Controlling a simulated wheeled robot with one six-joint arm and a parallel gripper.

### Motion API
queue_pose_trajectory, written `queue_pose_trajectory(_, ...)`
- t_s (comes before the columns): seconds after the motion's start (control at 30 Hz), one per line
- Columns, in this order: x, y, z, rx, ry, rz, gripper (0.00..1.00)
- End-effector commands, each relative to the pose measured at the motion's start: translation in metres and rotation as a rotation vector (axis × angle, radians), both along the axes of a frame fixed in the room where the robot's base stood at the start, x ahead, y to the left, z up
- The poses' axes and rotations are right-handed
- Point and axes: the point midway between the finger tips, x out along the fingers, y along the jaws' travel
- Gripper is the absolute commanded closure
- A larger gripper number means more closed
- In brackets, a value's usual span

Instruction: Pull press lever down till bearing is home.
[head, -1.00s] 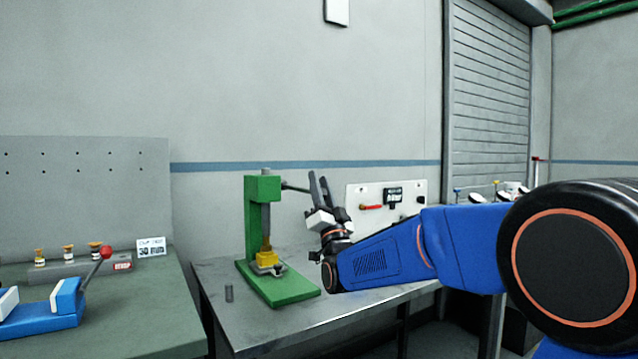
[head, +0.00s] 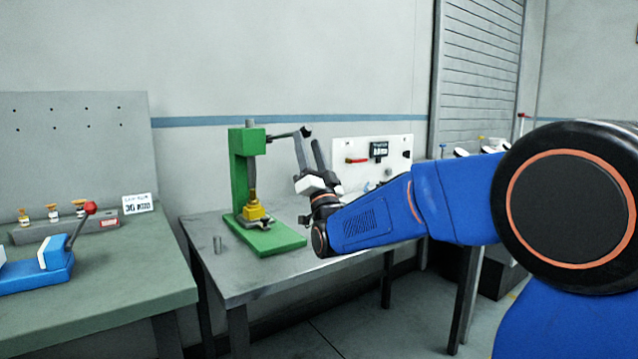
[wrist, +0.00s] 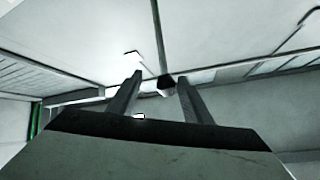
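A green press (head: 240,170) with a grey ram stands on a grey table. A yellow piece (head: 254,212) sits under the ram; I cannot make out the bearing clearly. The press lever (head: 284,135) sticks out to the right, nearly level, with a dark knob (head: 306,131) at its end. My gripper (head: 306,138) points up, its fingertips close to the knob. In the wrist view my gripper (wrist: 160,83) is open, and the dark knob (wrist: 167,86) appears between the fingertips, with the lever rod (wrist: 159,35) running up from it. I cannot tell whether they touch.
A white panel (head: 350,150) with a red handle is behind my gripper. A green bench (head: 110,275) at left bears a blue fixture (head: 45,268) with a red-knobbed lever.

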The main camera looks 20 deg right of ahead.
Motion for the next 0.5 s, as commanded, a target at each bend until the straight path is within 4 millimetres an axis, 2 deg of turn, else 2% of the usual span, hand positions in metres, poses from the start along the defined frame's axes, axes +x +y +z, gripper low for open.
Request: queue_pose_trajectory(0.5,-0.071,-0.006,-0.074,0.0,0.0,0.0,0.56)
